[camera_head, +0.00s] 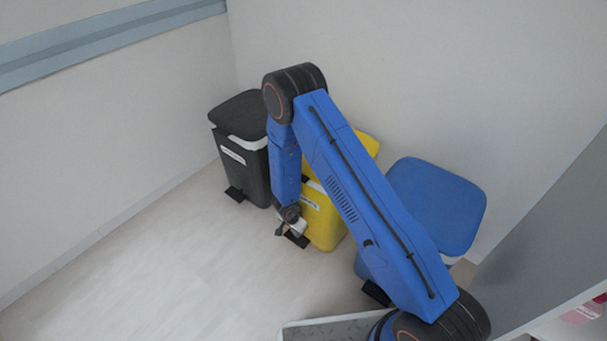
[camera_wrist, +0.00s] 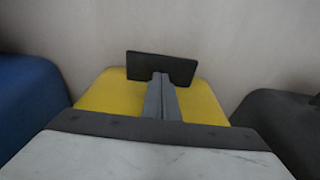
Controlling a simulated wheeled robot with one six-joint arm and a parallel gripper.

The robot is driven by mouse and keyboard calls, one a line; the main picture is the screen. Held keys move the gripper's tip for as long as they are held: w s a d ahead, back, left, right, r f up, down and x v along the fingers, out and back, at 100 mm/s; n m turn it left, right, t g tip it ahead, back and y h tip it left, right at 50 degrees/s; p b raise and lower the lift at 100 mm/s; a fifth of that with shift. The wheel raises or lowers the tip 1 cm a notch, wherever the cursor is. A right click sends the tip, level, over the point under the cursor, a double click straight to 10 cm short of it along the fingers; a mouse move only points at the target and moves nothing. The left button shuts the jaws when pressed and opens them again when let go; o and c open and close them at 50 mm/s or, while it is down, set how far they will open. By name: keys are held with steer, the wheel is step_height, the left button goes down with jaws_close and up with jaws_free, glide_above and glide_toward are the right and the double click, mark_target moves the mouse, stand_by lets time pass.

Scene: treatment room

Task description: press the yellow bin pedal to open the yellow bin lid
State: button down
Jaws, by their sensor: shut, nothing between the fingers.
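The yellow bin (camera_head: 323,220) stands against the wall between a dark grey bin and a blue bin. My arm crosses in front of it and hides much of its lid (camera_head: 369,143), so I cannot tell clearly how the lid sits. Its black pedal (camera_head: 299,240) is low at the front. My gripper (camera_head: 284,230) is down at the pedal, pointing low. In the wrist view my gripper's grey fingers (camera_wrist: 161,82) are shut and empty, overlapping the black pedal (camera_wrist: 172,67) with the yellow bin (camera_wrist: 205,104) around them. I cannot tell whether they touch the pedal.
The dark grey bin (camera_head: 244,166) with its own pedal (camera_head: 235,194) stands left of the yellow one. The blue bin (camera_head: 438,197) stands close on the right. Open pale floor (camera_head: 160,265) lies in front and to the left. A grey panel (camera_head: 545,235) stands at the right.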

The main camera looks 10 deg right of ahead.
stand_by(0.6)
steer(key=shift+f, duration=2.45)
steer(key=shift+r, duration=4.6)
